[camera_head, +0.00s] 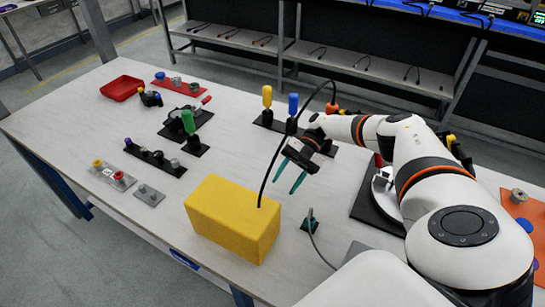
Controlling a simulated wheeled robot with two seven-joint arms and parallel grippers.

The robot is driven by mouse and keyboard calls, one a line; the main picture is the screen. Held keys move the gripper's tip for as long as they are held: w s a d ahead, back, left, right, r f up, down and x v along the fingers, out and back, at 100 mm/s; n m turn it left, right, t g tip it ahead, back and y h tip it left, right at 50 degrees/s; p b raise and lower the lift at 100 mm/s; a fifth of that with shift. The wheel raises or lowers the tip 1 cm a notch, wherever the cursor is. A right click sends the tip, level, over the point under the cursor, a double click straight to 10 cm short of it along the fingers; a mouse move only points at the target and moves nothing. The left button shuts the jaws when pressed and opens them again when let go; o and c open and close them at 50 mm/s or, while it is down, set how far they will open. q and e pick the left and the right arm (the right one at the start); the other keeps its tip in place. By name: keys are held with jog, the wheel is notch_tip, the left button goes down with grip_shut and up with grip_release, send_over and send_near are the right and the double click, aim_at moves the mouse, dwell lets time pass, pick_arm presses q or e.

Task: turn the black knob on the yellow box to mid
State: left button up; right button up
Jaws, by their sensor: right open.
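The yellow box (228,212) stands near the front edge of the white table. I cannot make out a black knob on the faces that show. A thin black curved line (276,160) passes in front of or meets the box's top right part. My right gripper (285,187) reaches in from the right, above the table, just behind and to the right of the box. Its two teal fingers are apart and empty, pointing down. It appears clear of the box. My left gripper is not in view.
Left of the box are a grey plate (148,195) and a black strip with several knobs (153,156). Behind stand a green-handled piece (189,122), yellow and blue handles (293,104) and a red tray (122,88). A small dark green piece (309,224) lies right of the box.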

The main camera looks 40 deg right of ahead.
jog(key=p+x, duration=0.1)
jog(key=x, duration=0.2)
jog(key=p+x, duration=0.2)
jog(key=x, duration=0.1)
jog(key=shift+s+a+r, duration=0.1)
jog(key=shift+s+a, duration=0.05)
jog(key=shift+a, duration=0.25)
jog(key=shift+a+f, duration=0.3)
jog(key=shift+c, duration=0.2)
grip_shut()
